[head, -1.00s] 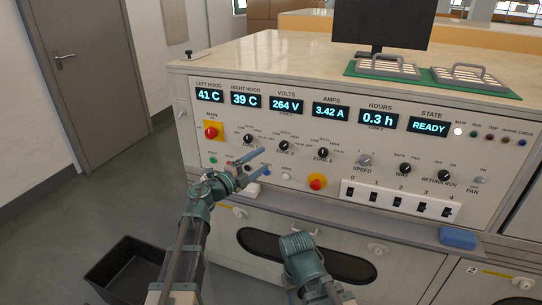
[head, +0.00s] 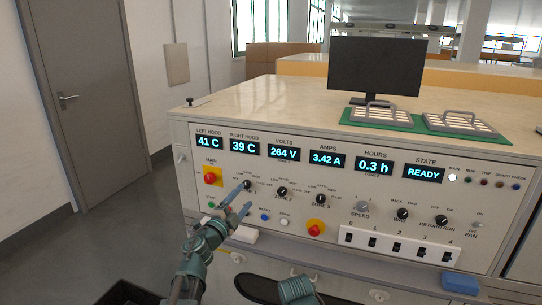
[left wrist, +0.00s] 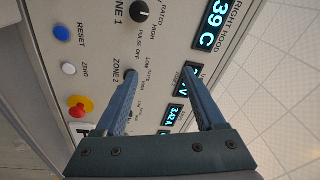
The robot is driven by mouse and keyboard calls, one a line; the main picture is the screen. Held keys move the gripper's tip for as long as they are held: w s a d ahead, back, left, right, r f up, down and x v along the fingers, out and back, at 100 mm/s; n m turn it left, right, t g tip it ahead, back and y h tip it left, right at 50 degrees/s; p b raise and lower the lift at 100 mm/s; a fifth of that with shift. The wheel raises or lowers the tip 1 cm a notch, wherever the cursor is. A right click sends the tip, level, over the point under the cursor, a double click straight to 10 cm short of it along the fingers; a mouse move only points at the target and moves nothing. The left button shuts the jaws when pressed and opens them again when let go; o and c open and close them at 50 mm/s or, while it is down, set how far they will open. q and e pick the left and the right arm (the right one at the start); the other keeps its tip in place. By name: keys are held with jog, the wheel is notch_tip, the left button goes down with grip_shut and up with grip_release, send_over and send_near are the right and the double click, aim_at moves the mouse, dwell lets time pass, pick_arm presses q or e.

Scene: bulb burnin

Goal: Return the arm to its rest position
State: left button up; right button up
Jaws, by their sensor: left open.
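My left gripper (head: 243,198) is open and empty in front of the control panel (head: 330,182), over the area around the ZONE 1 knob (head: 247,184). In the left wrist view its two blue fingers (left wrist: 160,72) stand apart with nothing between them but the panel behind, near the ZONE 2 label. Whether the fingertips touch the panel cannot be told. A teal part of my right arm (head: 297,290) shows at the bottom of the head view; its gripper does not show.
The panel's red main switch (head: 210,176) and red-and-yellow button (head: 315,227) are near the left arm. A monitor (head: 375,67) and handled trays (head: 380,113) stand on top. A blue block (head: 460,284) lies on the ledge.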

pick_arm(q)
jog(key=s+a+f+n+g+y+p, duration=0.35)
jog(key=s+n+g+y+p, duration=0.3)
jog(key=n+y+p, duration=0.55)
jog(key=s+d+f+n+g+h+p, duration=0.1)
jog(key=s+d+g, duration=0.2)
jog(key=s, duration=0.5)
jog(key=s+d+f+n+g+h+p, duration=0.1)
jog(key=s+d+g, duration=0.2)
jog(key=s, duration=0.5)
jog(key=s+d+f+n+g+h+p, duration=0.1)
jog(key=s+d+g+p, duration=0.1)
jog(key=s+g, duration=0.3)
jog(key=s+d, duration=0.1)
jog(key=s, duration=0.2)
jog(key=shift+s+d+f, duration=0.15)
jog(key=shift+s+f, duration=0.2)
jog(key=shift+s, duration=0.05)
pick_arm(e)
notch_tip(320, 180, up, 18)
jog(key=shift+f, duration=0.25)
